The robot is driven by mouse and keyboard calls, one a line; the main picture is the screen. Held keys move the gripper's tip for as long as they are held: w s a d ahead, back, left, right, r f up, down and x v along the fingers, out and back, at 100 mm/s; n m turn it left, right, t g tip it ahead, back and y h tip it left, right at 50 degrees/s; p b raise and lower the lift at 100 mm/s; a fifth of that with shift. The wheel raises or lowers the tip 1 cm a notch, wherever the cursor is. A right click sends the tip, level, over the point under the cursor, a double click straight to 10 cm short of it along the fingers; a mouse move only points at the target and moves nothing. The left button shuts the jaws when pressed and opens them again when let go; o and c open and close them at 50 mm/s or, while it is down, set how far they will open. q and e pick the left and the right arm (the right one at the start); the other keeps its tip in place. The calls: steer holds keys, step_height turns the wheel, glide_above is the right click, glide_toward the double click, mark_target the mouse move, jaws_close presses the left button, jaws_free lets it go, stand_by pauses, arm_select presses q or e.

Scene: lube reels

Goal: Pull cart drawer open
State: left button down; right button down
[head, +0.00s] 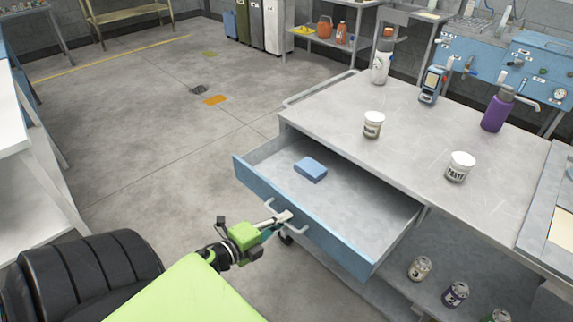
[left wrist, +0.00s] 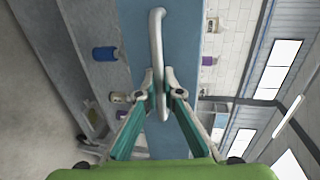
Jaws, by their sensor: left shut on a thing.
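The grey cart (head: 330,100) has a blue-fronted drawer (head: 330,234) that stands well open. A blue block, perhaps a sponge (head: 310,170), lies inside the drawer. My left gripper (head: 284,217) is at the drawer front, shut on the bar handle (head: 293,230). In the left wrist view, the two fingertips (left wrist: 160,96) close around the lower part of the grey handle (left wrist: 156,45), in front of the blue drawer front (left wrist: 180,50). My right gripper is not in view.
White jars (head: 373,124), a spray bottle (head: 381,62), a blue handheld device (head: 432,84) and a purple bottle (head: 496,108) stand on the cart top. Several small cans (head: 455,294) stand on the lower shelf. A white bench (head: 28,170) is at left.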

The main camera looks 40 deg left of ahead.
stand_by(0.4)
arm_select(q)
steer(key=c, duration=2.5)
jaws_free()
steer(key=v, duration=1.2)
steer(key=shift+s+a, duration=0.1)
steer(key=shift+f, duration=0.1)
